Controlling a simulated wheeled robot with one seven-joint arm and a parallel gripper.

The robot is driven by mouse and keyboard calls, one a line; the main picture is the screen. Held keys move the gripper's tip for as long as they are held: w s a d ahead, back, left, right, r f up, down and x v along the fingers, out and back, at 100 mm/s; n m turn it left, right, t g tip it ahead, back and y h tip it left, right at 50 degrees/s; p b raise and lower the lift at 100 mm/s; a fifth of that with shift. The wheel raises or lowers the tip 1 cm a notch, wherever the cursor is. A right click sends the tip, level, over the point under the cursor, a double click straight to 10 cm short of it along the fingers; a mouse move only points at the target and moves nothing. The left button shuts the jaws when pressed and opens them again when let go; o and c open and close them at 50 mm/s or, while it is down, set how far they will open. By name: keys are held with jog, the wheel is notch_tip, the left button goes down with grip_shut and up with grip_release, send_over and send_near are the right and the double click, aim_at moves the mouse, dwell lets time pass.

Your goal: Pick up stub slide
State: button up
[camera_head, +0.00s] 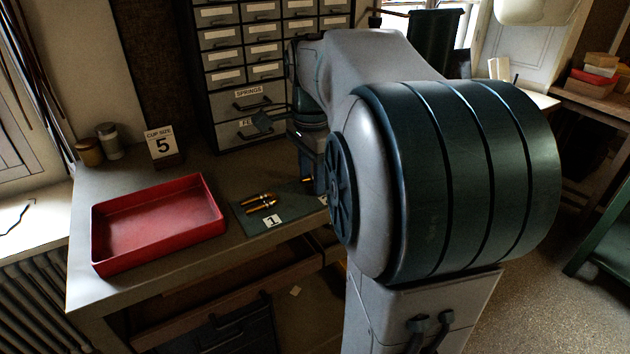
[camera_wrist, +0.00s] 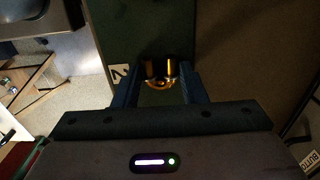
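A small brass piece (camera_wrist: 161,82) with two tube ends and a curved bow lies on the dark green mat beside a card marked 2, in the wrist view. I take it to be the stub slide, though no label names it. My gripper (camera_wrist: 161,74) points down over it, with one finger on each side. The fingers stand apart and look open; whether they touch the brass is too dark to tell. In the head view my arm hides most of the gripper, and only a small brass glint (camera_head: 308,180) shows by it.
Other brass tubes (camera_head: 262,203) lie on the mat (camera_head: 247,225) by card 1 (camera_head: 272,221). An empty red tray (camera_head: 160,222) stands to the left on the bench. A cup size sign (camera_head: 163,146), two small jars and a drawer cabinet (camera_head: 245,70) stand behind.

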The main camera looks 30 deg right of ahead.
jog(key=shift+c, duration=1.2)
jog(key=shift+r, duration=0.45)
jog(key=r, duration=0.3)
jog(key=shift+d+r, duration=0.35)
jog(key=shift+d, duration=0.05)
jog(key=s+d+r, duration=0.2)
jog(key=d+r, duration=0.4)
jog(key=d, duration=0.4)
jog(key=shift+s+d+r, duration=0.2)
jog(key=shift+d, duration=0.15)
